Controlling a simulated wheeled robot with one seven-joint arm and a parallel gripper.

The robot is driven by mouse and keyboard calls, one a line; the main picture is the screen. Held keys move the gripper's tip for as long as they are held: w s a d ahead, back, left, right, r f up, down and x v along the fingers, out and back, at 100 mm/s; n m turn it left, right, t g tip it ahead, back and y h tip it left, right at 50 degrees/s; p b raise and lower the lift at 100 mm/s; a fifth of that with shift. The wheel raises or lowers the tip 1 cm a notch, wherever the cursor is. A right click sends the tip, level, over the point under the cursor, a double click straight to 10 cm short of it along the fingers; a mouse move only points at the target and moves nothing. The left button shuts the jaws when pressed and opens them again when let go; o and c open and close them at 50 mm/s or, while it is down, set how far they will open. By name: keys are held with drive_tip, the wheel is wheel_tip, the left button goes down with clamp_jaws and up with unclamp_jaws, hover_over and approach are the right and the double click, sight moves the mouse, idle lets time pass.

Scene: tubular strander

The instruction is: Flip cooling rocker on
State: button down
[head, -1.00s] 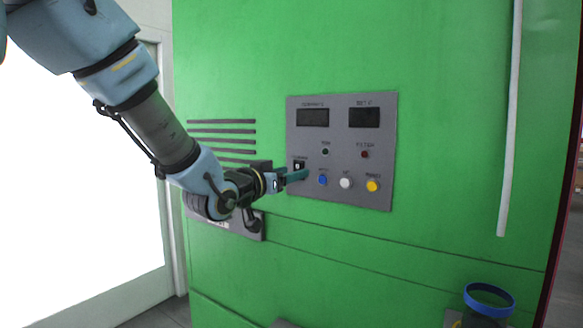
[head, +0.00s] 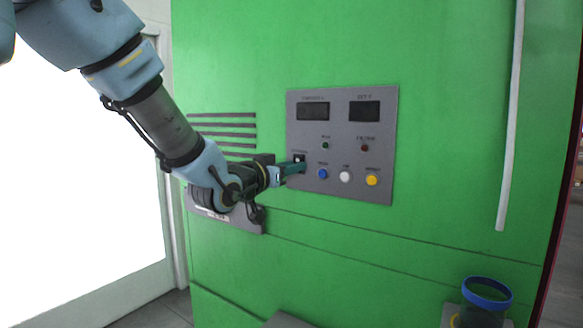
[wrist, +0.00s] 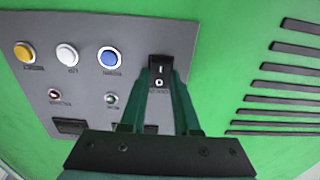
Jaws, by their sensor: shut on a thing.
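The cooling rocker (head: 299,158) is a small black switch at the left edge of the grey control panel. In the wrist view the rocker (wrist: 160,68) shows a white line and a circle mark. My gripper (head: 297,168) reaches the panel from the left, its fingertips at the rocker's lower part in the head view. In the wrist view my gripper (wrist: 160,82) has its green fingers drawn together at the rocker, their tips at its sides. The fingers hide part of the rocker, and I cannot tell which way it is tipped.
The grey panel (head: 343,107) also holds a blue button (head: 323,174), a white button (head: 346,176) and a yellow button (head: 372,180), close to the right of my gripper. Two dark displays sit above. Vent slots (head: 222,124) are at the left.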

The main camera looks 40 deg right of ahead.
drive_tip(key=f+h+b, duration=0.1)
drive_tip(key=b, duration=0.4)
drive_tip(key=shift+f+b, duration=0.1)
drive_tip(key=shift+b, duration=0.3)
drive_tip(key=h+b, duration=0.1)
drive_tip(key=b, duration=0.5)
drive_tip(key=shift+f+t+h, duration=0.1)
drive_tip(key=shift+t+h, duration=0.2)
drive_tip(key=shift+t, duration=0.1)
drive_tip(key=shift+r+h+b, duration=0.2)
drive_tip(key=shift+h+b, duration=0.1)
drive_tip(key=shift+b, duration=0.65)
drive_tip(key=shift+r, duration=0.1)
drive_tip(key=c, duration=0.6)
unclamp_jaws()
drive_tip(key=shift+c, duration=0.2)
